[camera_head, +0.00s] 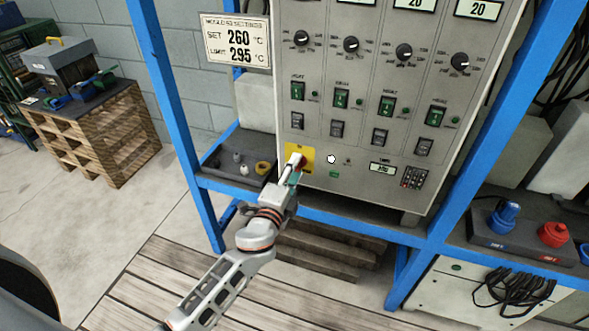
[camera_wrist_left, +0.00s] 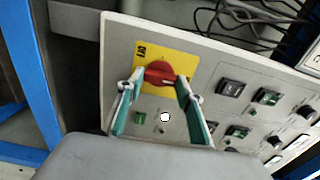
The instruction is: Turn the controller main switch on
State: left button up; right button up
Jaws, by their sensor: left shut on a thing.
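The controller (camera_head: 345,110) is a grey cabinet standing on a blue rack. Its main switch is a red rotary knob (camera_wrist_left: 160,73) on a yellow plate (camera_wrist_left: 178,62), low at the panel's left in the head view, where the plate (camera_head: 294,152) is partly covered. My left gripper (camera_head: 298,165) reaches the knob from the front. In the wrist view its two green-lined fingers (camera_wrist_left: 160,80) stand on either side of the knob and are shut on it. The knob's exact mark is too small to read. My right gripper is not in view.
A white round spot (camera_head: 331,158) and a green element (camera_head: 334,174) sit just right of the switch. Rocker switches and dials fill the panel above. A dark tray (camera_head: 225,172) is left of the cabinet. Blue rack posts (camera_head: 170,95) flank the cabinet.

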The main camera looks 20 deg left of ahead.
pick_arm(q)
jog(key=shift+m, duration=0.3)
dwell(0.4)
jog(key=o, duration=1.1)
jog(key=s, duration=1.2)
jog(key=shift+a, duration=0.2)
